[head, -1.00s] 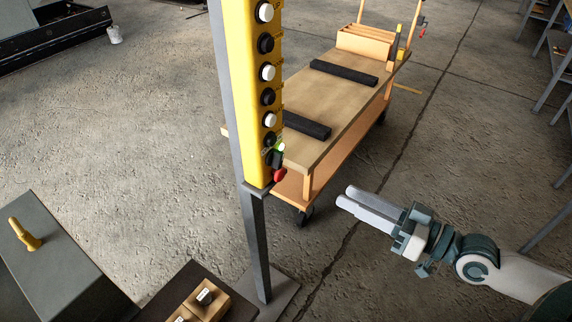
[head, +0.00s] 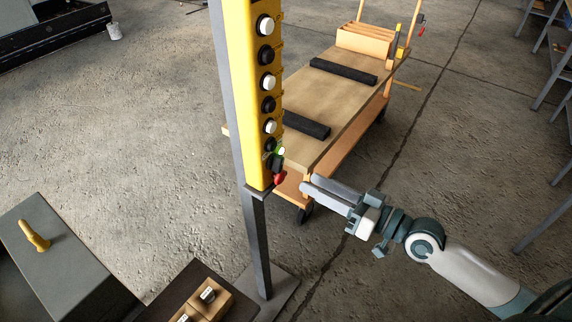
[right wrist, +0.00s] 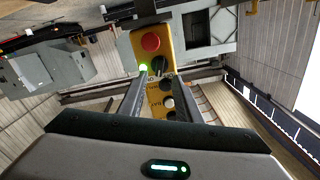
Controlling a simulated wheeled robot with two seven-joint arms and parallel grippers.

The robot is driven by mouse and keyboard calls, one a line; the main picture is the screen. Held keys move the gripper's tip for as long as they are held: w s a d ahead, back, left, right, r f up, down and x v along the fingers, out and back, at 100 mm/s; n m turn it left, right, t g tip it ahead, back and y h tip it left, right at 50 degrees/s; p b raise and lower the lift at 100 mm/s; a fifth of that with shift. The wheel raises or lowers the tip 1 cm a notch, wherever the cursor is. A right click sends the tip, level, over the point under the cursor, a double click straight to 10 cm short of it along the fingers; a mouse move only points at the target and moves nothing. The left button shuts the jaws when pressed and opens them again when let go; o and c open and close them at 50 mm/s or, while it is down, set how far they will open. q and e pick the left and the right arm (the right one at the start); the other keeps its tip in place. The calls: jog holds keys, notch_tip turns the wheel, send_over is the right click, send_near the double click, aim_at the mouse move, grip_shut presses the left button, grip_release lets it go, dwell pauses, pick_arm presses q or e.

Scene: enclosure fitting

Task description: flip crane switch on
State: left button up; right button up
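The yellow crane control box (head: 257,95) is fixed upright on a grey post. Its low end carries a black switch (head: 277,163), a lit green lamp (head: 281,151) and a red button (head: 280,179). My right gripper (head: 307,185) is just right of the red button in the head view, apart from the box. In the right wrist view, the fingers (right wrist: 158,85) are apart with nothing between them, pointing at the box. There the black switch (right wrist: 159,63) shows beyond the fingertips, beside the green lamp (right wrist: 143,68) and below the red button (right wrist: 150,42). My left gripper is out of view.
A wooden cart (head: 335,90) with two black strips stands behind the box. A grey cabinet with a yellow handle (head: 34,235) is at the lower left, near a dark box with wooden blocks (head: 209,294). Shelving lines the right edge. Floor around the right arm is clear.

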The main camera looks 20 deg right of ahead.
aim_at(281, 168)
jog(key=p+x, duration=0.2)
jog(key=x, duration=0.5)
jog(key=shift+w+a+r+p, duration=0.1)
jog(key=shift+w+a+p, duration=0.1)
jog(key=shift+w+p, duration=0.15)
jog(key=shift+w+a, duration=0.35)
grip_shut()
